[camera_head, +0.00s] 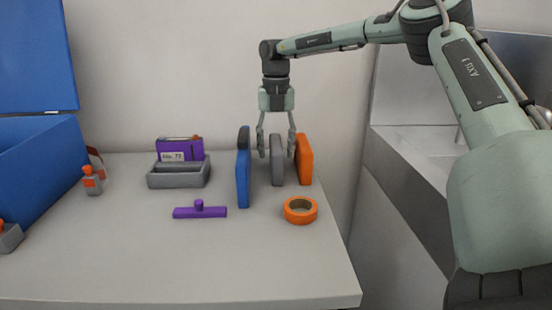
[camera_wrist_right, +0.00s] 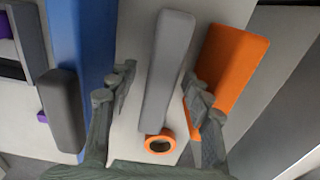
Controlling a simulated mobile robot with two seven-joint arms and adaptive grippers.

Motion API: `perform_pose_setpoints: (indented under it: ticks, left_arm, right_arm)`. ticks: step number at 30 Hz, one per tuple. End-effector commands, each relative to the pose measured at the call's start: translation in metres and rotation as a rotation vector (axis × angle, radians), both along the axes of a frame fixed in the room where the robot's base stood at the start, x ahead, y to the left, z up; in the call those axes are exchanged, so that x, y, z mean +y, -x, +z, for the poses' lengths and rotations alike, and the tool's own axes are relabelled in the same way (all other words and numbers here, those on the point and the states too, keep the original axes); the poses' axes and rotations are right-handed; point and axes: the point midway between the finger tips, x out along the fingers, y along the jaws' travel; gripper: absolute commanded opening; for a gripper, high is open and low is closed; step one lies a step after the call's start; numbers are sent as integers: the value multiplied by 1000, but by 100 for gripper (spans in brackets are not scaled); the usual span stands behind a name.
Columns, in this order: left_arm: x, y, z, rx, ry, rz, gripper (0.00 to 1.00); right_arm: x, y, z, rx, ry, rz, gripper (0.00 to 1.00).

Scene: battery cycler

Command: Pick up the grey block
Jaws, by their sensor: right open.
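The grey block (camera_head: 277,168) stands upright on the table, between a blue block (camera_head: 243,178) and an orange block (camera_head: 304,160). My right gripper (camera_head: 276,154) points down over it, open, with one finger on each side of its upper part. In the right wrist view the grey block (camera_wrist_right: 168,70) lies between the two open fingers (camera_wrist_right: 160,84), with gaps visible on both sides. My left gripper is not in view.
The blue and orange blocks stand close beside the fingers. An orange tape ring (camera_head: 300,210) lies in front. The front of the table is clear.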

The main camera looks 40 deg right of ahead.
Motion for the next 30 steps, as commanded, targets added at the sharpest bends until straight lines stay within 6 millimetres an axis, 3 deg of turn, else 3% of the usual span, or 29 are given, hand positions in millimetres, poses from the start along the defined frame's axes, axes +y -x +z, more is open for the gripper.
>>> perform_pose_setpoints:
  ticks: [1,11,23,30]
  left_arm:
    - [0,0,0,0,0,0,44]
    - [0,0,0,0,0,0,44]
    - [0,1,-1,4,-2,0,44]
    - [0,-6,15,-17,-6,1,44]
  right_arm:
    - [0,0,0,0,0,0,50]
    - [0,0,0,1,-1,0,10]
    - [1,1,4,-1,0,0,10]
    - [3,2,31,-3,1,-1,10]
